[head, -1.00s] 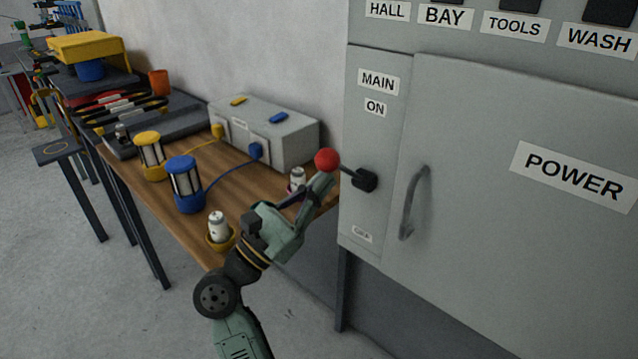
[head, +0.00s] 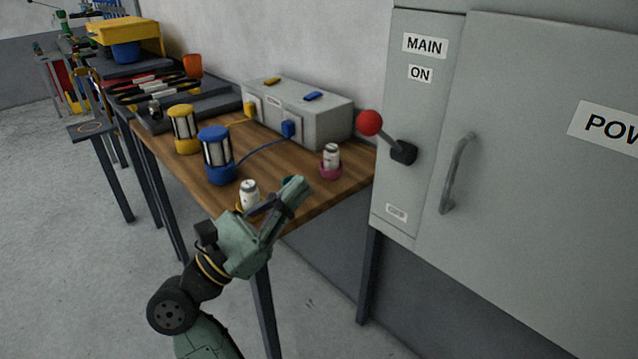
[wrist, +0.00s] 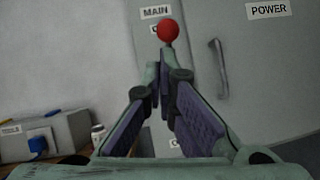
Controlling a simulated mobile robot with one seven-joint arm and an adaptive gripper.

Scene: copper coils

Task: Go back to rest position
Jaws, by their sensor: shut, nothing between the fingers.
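My gripper (head: 291,192) is shut and empty, held up near the front right corner of the wooden table (head: 330,190). In the head view it overlaps part of a white can in a yellow holder (head: 249,194). In the wrist view my gripper (wrist: 163,75) points toward the grey cabinet (wrist: 200,50), with its tips just below the red lever knob (wrist: 168,30) in the picture. In the head view the red knob (head: 369,122) sits clear of the gripper, on a lever beside the MAIN and ON labels.
A blue-capped coil (head: 216,158) and a yellow-capped coil (head: 184,130) stand on the table, wired to a grey box (head: 320,120). A white can in a pink holder (head: 331,160) stands near the right edge. Bare floor (head: 90,270) lies at the left.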

